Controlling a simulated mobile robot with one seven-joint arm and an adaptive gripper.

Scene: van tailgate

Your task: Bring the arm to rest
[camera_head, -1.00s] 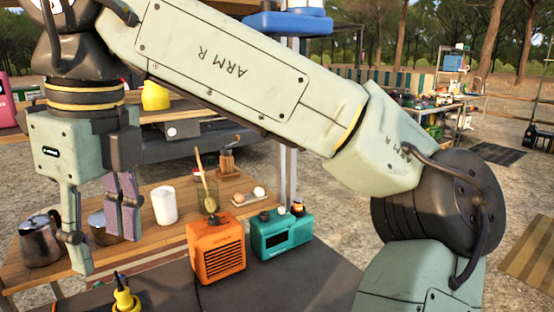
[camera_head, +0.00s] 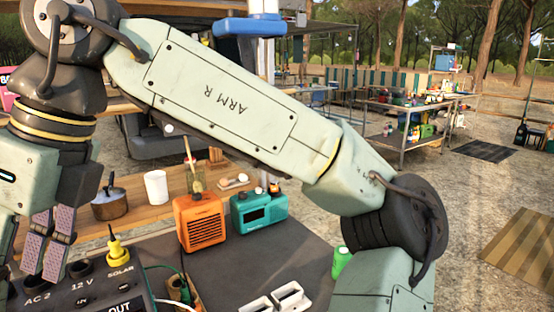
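My arm (camera_head: 225,95) spans the picture from the lower right up to the upper left, in pale green with dark joints. Its forearm slopes down to the right. My gripper (camera_head: 28,268) hangs pointing down at the left edge, partly cut off by the frame. Its fingers with mauve pads are apart, and I see nothing between them. The fingertips are beside a dark power station (camera_head: 105,290) in the picture; the exact gap to it is unclear.
A yellow plug (camera_head: 119,252) stands on the power station. An orange heater (camera_head: 200,221) and a teal radio (camera_head: 258,211) stand on the dark surface. A pot (camera_head: 110,204) and a white cup (camera_head: 156,187) are on the wooden counter.

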